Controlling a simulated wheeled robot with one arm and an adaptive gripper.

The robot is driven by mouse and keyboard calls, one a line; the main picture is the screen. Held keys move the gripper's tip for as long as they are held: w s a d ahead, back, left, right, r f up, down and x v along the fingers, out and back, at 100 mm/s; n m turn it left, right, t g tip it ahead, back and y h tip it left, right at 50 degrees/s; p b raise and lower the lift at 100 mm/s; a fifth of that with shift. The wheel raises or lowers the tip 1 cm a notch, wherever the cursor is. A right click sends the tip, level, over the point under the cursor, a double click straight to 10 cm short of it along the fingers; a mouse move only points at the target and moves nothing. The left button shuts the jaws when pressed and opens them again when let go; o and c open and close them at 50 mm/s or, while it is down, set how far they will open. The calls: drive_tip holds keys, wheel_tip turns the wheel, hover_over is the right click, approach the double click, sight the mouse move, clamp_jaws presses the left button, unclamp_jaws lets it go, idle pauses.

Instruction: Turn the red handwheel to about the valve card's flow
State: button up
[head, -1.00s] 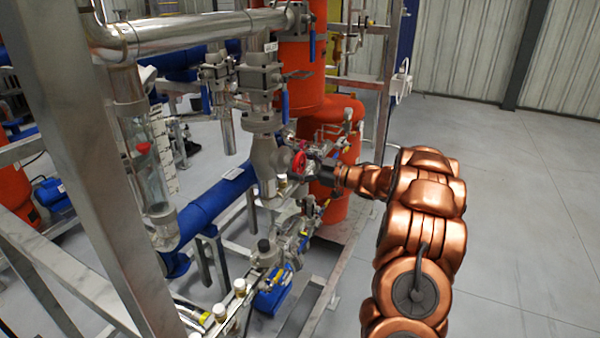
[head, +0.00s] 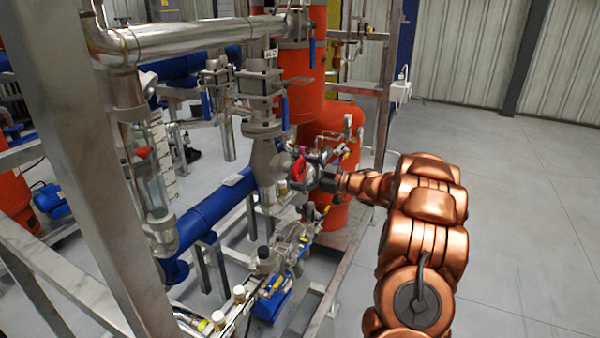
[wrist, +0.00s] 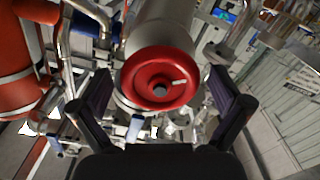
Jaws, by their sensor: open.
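The red handwheel (head: 299,168) sits on the side of a grey valve body (head: 266,160) in the head view. In the wrist view the handwheel (wrist: 160,80) faces me, with a pale mark on its rim at the right. My gripper (wrist: 160,108) is open, one finger to each side of the wheel, and I cannot tell whether either touches it. In the head view my gripper (head: 312,175) is small and partly merges with the wheel. A glass flow tube (head: 148,180) with a red float (head: 142,153) and a white scale stands at the left. I cannot make out a valve card.
A steel frame post (head: 85,150) stands close at the left. Orange tanks (head: 345,118) stand behind the valve. Blue-handled valves (head: 285,110) and small pipework (head: 290,245) surround it. The grey floor (head: 520,200) at the right is clear.

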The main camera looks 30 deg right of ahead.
drive_tip(key=v, duration=1.1)
drive_tip(key=shift+s+d, duration=0.2)
drive_tip(key=shift+s, duration=0.1)
